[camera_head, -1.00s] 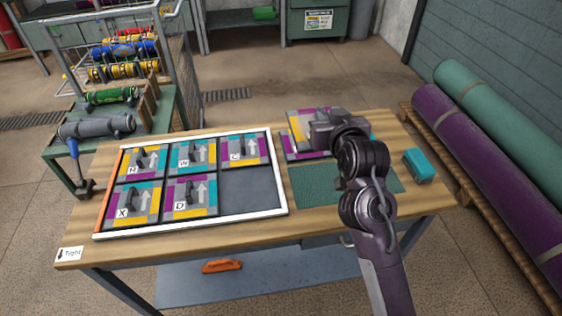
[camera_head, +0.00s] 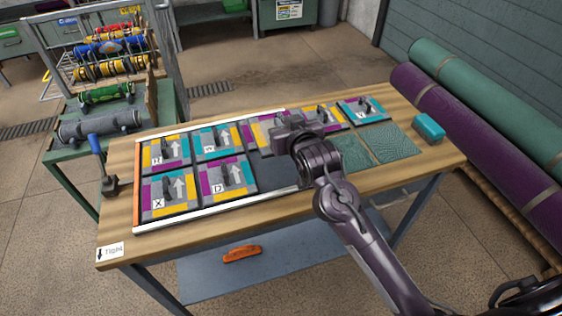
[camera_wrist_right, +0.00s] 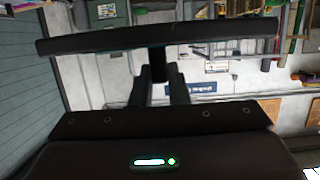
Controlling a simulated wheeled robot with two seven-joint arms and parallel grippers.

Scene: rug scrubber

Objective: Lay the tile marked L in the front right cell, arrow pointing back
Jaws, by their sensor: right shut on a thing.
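My right gripper (camera_head: 285,135) is shut on a tile, above the right end of the tray (camera_head: 160,224). The tile's dark edge (camera_wrist_right: 160,38) spans the wrist view, with the fingers closed on its handle below. Its letter and arrow do not show. The tray's front right cell (camera_head: 275,178) is dark and bare, partly hidden by my arm. Tiles N (camera_head: 166,154) and W (camera_head: 218,143) lie in the back row, X (camera_head: 170,193) and D (camera_head: 228,180) in the front row; visible arrows point back. The back right cell is largely hidden. My left gripper is out of view.
Right of the tray are a tile with a partly hidden face (camera_head: 333,117), another lettered tile (camera_head: 362,110) and green mats (camera_head: 390,142). A teal block (camera_head: 429,128) lies at the table's right. A hammer (camera_head: 104,165) is at the left edge. Rolled rugs (camera_head: 470,130) flank the right.

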